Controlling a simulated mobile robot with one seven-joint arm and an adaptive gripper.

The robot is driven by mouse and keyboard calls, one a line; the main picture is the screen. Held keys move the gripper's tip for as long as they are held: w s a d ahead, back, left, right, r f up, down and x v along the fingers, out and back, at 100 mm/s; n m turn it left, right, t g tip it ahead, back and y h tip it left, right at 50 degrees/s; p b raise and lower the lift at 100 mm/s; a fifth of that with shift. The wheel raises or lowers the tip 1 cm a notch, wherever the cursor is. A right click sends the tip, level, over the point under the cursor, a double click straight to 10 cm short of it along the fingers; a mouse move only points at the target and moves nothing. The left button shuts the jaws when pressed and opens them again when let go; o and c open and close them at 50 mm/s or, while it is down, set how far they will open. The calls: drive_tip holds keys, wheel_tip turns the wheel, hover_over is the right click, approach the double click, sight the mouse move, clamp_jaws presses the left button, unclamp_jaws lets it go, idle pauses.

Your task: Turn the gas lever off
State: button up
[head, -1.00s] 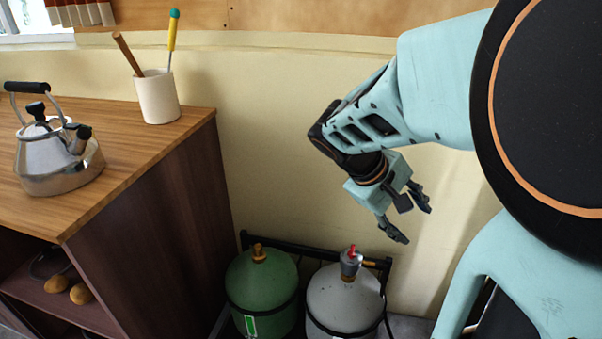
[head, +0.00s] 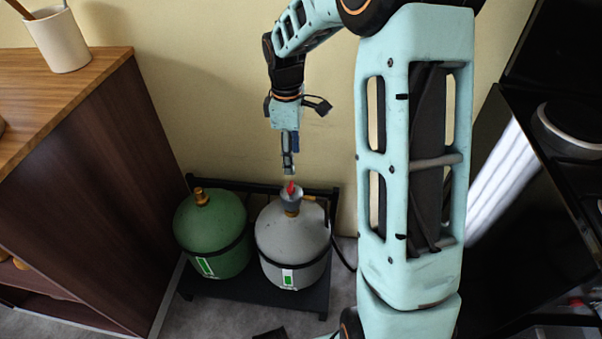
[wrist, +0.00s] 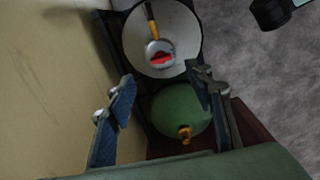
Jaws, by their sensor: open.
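The red gas lever (head: 291,188) sits on a grey regulator on top of the grey gas cylinder (head: 290,243). In the wrist view the red lever (wrist: 160,57) lies across the round regulator, above and between the fingertips. My gripper (head: 289,170) points down just above the lever, apart from it. In the wrist view my gripper (wrist: 160,85) has its fingers spread wide with nothing between them. An orange-yellow hose fitting (wrist: 151,22) runs from the regulator.
A green gas cylinder (head: 212,233) with a brass valve stands to the left of the grey one. Both stand in a black rack (head: 240,290) by the wall. A wooden cabinet (head: 95,190) is at left, holding a white cup (head: 57,40). Dark furniture (head: 560,200) stands at right.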

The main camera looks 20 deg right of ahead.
sight(291, 185)
drive_tip(key=f+b, duration=0.1)
drive_tip(key=f, duration=0.2)
drive_tip(key=f+b, duration=0.1)
drive_tip(key=f, duration=0.3)
drive_tip(key=f+b, duration=0.1)
drive_tip(key=f, duration=0.3)
drive_tip(key=shift+w+a, duration=0.2)
drive_tip(key=shift+w, duration=0.05)
drive_tip(key=c, duration=1.2)
drive_tip(key=shift+o, duration=0.2)
